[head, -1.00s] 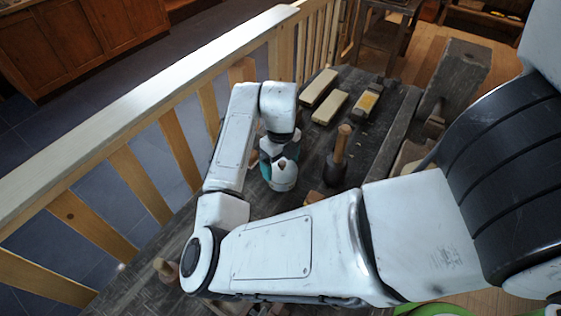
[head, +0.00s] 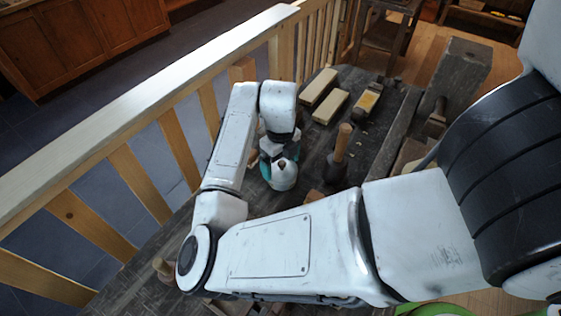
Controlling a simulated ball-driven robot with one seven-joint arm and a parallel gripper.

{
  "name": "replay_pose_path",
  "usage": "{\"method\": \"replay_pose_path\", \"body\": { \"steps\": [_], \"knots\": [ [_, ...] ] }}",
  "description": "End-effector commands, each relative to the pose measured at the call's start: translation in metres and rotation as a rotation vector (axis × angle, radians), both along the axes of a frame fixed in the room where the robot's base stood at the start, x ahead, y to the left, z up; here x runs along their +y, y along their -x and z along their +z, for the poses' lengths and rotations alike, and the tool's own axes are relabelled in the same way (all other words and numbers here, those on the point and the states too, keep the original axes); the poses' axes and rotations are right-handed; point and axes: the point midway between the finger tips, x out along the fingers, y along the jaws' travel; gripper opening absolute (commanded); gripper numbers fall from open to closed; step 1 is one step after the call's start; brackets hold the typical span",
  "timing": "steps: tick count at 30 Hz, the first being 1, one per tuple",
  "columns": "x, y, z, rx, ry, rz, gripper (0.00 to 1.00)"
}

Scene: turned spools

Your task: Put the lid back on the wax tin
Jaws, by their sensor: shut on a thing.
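My gripper (head: 281,171) is at the end of my arm, low over the dark bench near the wooden rail. I see its white and teal housing from above. Its fingertips are hidden under the housing and wrist. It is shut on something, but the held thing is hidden. I cannot make out the wax tin or its lid anywhere in the head view. My own arm covers much of the near part of the bench.
A mallet (head: 338,157) stands upright right of my gripper. Two pale blocks (head: 331,106) and a yellow-topped tool (head: 368,100) lie farther back on the dark bench (head: 388,97). A wooden rail (head: 150,108) runs along the left. A small wooden knob (head: 162,266) shows at the lower left.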

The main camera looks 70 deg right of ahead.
Motion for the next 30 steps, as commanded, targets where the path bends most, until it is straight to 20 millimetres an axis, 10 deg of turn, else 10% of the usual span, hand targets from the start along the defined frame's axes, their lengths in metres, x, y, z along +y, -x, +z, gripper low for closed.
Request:
{"method": "replay_pose_path", "body": {
  "steps": [8, 9, 11, 30],
  "knots": [
    [0.000, 0.000, 0.000, 0.000, 0.001, -0.001, 0.63],
    [0.000, 0.000, 0.000, 0.000, 0.001, -0.001, 0.96],
    [0.000, 0.000, 0.000, 0.000, 0.001, -0.001, 1.00],
    [0.000, 0.000, 0.013, 0.000, 0.001, -0.001, 1.00]
  ]
}}
